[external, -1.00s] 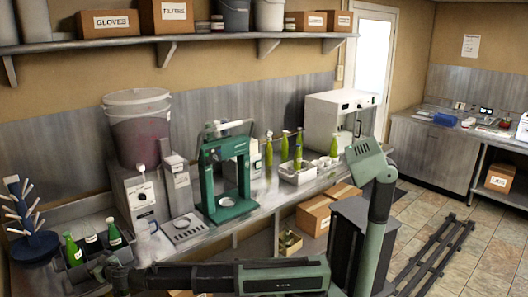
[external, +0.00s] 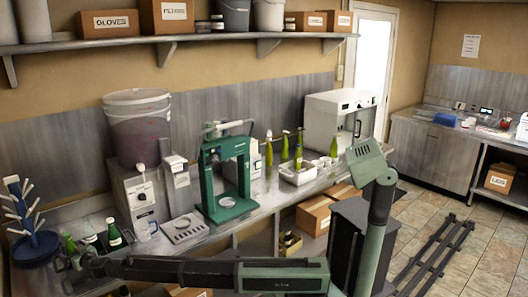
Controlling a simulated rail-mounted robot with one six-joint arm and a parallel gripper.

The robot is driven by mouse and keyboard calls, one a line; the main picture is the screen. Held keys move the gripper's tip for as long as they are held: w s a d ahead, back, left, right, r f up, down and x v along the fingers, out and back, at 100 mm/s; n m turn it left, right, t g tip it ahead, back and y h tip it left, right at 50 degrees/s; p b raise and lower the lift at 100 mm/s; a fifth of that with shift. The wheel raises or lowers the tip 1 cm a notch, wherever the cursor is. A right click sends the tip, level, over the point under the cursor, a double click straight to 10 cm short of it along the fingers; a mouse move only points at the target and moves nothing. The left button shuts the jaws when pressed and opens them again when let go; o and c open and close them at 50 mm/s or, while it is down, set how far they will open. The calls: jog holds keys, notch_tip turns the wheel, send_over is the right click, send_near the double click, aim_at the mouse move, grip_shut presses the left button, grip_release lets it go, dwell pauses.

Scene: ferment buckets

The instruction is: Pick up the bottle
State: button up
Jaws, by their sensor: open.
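Several dark green bottles with pale labels stand at the left end of the steel bench in the external view. One is the left bottle (external: 69,243), one the middle bottle (external: 90,236) and one the right bottle (external: 114,233). They stand upright in or behind a dark low holder, partly hidden by my arm. My gripper (external: 72,261) is open, at the front of this group and close to the left bottle's lower part. I cannot tell whether it touches any bottle.
A blue drying rack (external: 34,244) stands left of the bottles. A grey dispenser (external: 137,199) with a bucket (external: 138,125) and a green press (external: 226,177) stand to the right. More bottles stand by a white crate (external: 297,172). A shelf (external: 180,42) runs above.

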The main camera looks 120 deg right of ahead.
jog(key=shift+w+d, duration=0.45)
jog(key=shift+d, duration=0.15)
jog(key=c, duration=1.4)
jog(key=shift+o, duration=0.2)
jog(key=shift+r, duration=0.1)
notch_tip(320, 180, up, 20)
jog(key=p, duration=2)
